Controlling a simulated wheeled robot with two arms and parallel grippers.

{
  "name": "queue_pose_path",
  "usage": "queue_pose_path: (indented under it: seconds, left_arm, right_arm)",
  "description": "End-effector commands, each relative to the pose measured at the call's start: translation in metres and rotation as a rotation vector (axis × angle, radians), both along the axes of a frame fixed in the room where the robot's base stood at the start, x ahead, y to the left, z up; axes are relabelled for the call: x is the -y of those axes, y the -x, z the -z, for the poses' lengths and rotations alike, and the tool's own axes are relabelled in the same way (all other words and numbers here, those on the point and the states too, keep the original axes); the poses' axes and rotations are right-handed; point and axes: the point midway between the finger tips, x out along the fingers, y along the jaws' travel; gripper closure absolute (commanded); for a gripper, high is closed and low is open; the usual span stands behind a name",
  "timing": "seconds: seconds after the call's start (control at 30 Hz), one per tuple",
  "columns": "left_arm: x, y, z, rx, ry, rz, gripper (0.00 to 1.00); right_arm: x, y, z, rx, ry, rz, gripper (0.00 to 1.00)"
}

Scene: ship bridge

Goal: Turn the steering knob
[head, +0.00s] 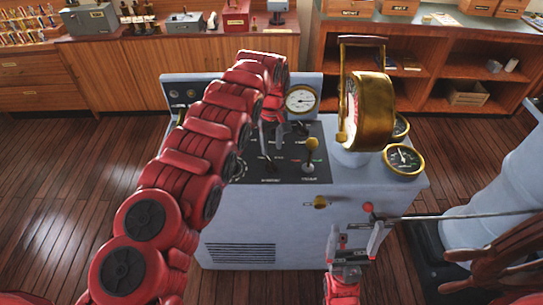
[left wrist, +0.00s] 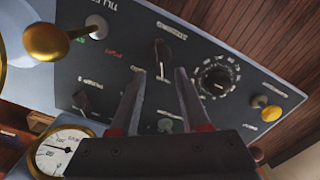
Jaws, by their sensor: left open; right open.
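The steering knob is a black pointer knob on the dark console panel, in the middle of the left wrist view (left wrist: 162,55); the label by it appears upside down there. In the head view the knob (head: 270,164) is below my left gripper (head: 272,143). My left gripper's two fingers also show in the left wrist view (left wrist: 160,72). They are open and point at the knob, one towards each side of it, with nothing held. Whether they touch it I cannot tell. My right gripper (head: 355,232) is open and empty, low in front of the console.
A round dial (left wrist: 215,78) is right of the knob in the wrist view, and a brass-topped lever (head: 312,155) is right of it in the head view. A brass telegraph (head: 370,110) rises at the console's right. A red-balled lever (head: 368,207) is near my right gripper.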

Motion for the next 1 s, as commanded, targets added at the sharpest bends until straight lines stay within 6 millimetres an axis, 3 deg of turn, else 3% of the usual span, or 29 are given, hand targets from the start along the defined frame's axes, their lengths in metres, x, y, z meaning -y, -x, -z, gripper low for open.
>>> queue_pose_path:
  seconds: [0.17,0.3,0.63,0.67,0.9,1.0]
  left_arm:
    - [0.000,0.002,0.034,-0.006,0.000,0.000,0.54]
    - [0.001,0.000,0.058,-0.001,0.002,0.001,0.54]
    - [-0.001,0.000,0.065,-0.001,0.000,0.000,0.54]
    - [0.000,0.000,0.064,-0.001,0.000,0.000,0.56]
    - [0.000,0.000,0.064,0.000,-0.001,0.000,0.99]
    - [0.000,0.000,0.064,0.000,-0.001,-0.001,1.00]
  right_arm:
    - [0.000,0.000,-0.013,0.000,0.000,0.000,0.14]
    - [0.000,0.000,-0.003,0.000,0.000,0.000,0.14]
    - [0.000,0.000,-0.003,0.000,0.000,0.000,0.14]
    - [0.000,0.000,-0.003,0.000,0.000,0.000,0.14]
    - [0.000,0.000,-0.003,0.000,0.000,0.000,0.14]
    - [0.000,0.000,-0.003,0.000,0.000,0.000,0.14]
